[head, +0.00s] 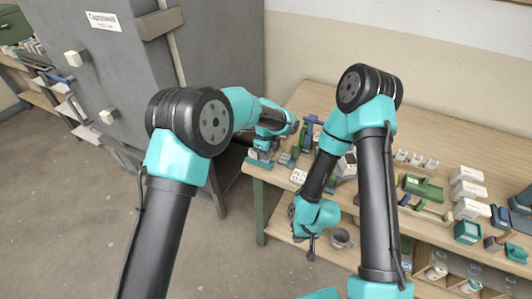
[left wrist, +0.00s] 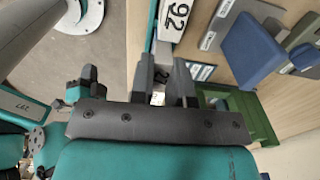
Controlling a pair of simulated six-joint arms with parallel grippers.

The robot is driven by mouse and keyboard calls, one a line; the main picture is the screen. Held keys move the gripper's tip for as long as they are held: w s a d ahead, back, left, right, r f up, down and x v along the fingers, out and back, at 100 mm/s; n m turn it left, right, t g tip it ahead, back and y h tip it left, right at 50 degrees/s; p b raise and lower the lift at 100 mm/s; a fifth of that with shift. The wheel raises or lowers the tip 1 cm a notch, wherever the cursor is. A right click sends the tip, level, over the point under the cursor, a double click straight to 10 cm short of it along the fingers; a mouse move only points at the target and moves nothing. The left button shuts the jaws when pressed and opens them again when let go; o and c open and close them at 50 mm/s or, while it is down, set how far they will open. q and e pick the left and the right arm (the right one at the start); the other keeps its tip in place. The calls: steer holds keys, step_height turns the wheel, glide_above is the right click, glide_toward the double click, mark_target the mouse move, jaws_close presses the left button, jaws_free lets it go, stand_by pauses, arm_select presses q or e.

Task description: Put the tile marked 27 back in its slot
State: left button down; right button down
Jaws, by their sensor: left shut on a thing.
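My left gripper (head: 262,155) is at the left end of the wooden bench, low over its top. In the left wrist view its two grey fingers (left wrist: 163,88) are shut on a small white piece (left wrist: 158,98), mostly hidden between them. A dark mark shows on that piece, but I cannot read it as 27. A white number plate (left wrist: 175,18) stands just beyond the fingers, its digits turned in the picture. My right gripper (head: 312,252) hangs in front of the bench edge, small and dark; its jaws cannot be made out.
The bench top (head: 425,100) is clear toward the back. A blue block (left wrist: 252,48) and a green holder (left wrist: 245,112) stand right of the left fingers. Green tools (head: 423,187) and white blocks (head: 467,190) lie at the right. A grey cabinet (head: 215,60) stands at the left.

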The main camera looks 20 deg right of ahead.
arm_select(q)
steer(key=shift+f, duration=0.3)
steer(key=c, duration=1)
jaws_free()
steer(key=shift+r, duration=0.1)
steer(key=shift+r, duration=3.45)
steer(key=shift+a, duration=0.1)
